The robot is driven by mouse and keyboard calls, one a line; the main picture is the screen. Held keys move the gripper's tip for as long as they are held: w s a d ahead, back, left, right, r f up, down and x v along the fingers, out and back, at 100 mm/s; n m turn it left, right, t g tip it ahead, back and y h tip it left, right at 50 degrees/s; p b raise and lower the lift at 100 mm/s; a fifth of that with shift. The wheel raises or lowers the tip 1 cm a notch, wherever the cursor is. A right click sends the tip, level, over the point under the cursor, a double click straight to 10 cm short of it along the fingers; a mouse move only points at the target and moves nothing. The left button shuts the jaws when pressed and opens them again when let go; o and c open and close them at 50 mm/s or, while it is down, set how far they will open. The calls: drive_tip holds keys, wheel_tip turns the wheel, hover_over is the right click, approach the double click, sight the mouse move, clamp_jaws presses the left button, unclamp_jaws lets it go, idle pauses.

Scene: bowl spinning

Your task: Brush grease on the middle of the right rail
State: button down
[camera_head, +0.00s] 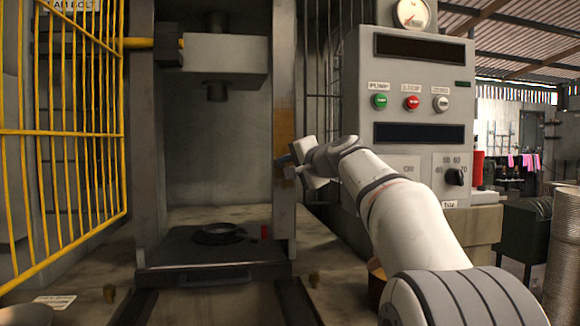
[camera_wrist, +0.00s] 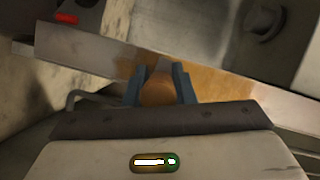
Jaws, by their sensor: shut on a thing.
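The right rail (camera_head: 284,80) is a grey upright post of the press, and it crosses the wrist view diagonally (camera_wrist: 65,48). A tan, grease-like patch (camera_head: 285,125) covers part of its face around mid-height; it also shows in the wrist view (camera_wrist: 215,80). My gripper (camera_head: 290,161) is at the rail, near the patch's lower end. In the wrist view its two blue-grey fingers (camera_wrist: 160,84) are shut on a rounded orange-brown piece, seemingly the brush (camera_wrist: 159,88). The bristles are hidden, and I cannot tell whether they touch the rail.
The press ram (camera_head: 225,60) hangs left of the rail, above a dark plate (camera_head: 212,252) with a round dish (camera_head: 219,234). A small red object (camera_head: 264,232) stands beside the dish. A control cabinet (camera_head: 410,110) stands right of the rail. An open yellow gate (camera_head: 65,130) is at left.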

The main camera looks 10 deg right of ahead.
drive_tip(key=shift+f+b, duration=3.25)
drive_tip(key=shift+f, duration=0.4)
wheel_tip(320, 180, up, 25)
drive_tip(key=p, duration=2.2)
drive_tip(key=shift+f, duration=0.2)
drive_tip(key=s+b, duration=0.4)
drive_tip(key=s, duration=0.4)
drive_tip(key=shift+s, duration=0.35)
drive_tip(key=shift+w, duration=0.15)
